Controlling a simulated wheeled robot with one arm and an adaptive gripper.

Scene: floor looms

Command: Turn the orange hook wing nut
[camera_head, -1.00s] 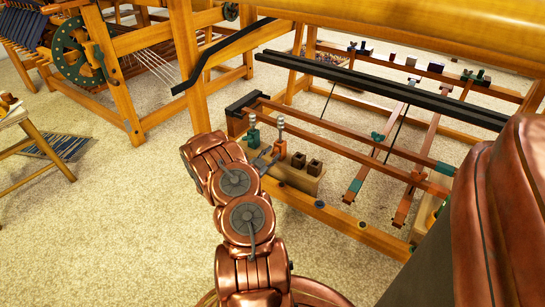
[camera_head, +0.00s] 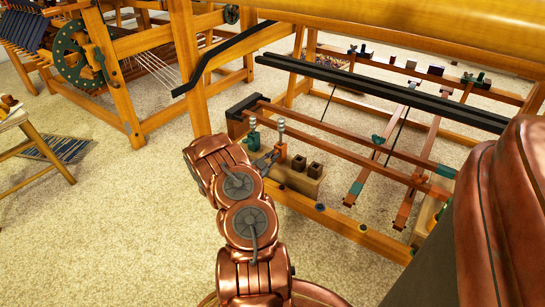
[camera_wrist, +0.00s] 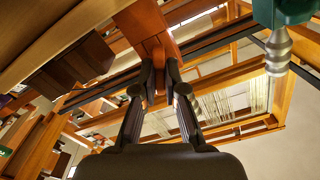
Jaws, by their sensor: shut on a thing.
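The orange hook wing nut (camera_head: 281,150) is on the wooden block at the near left of the loom, below a silver peg tip (camera_head: 281,126). In the wrist view the orange-brown part (camera_wrist: 152,38) runs down between my fingers. My gripper (camera_head: 272,157) reaches it from the lower left, and the wrist view shows its two black fingers (camera_wrist: 160,72) closed on it. My wrist hides part of the contact in the head view. A green hook piece (camera_head: 253,138) with a silver tip stands just left of it and also shows in the wrist view (camera_wrist: 290,10).
Brown square pegs (camera_head: 314,170) stand on the wooden block (camera_head: 300,183) right of my gripper. The loom's posts and black bar (camera_head: 400,90) rise behind.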

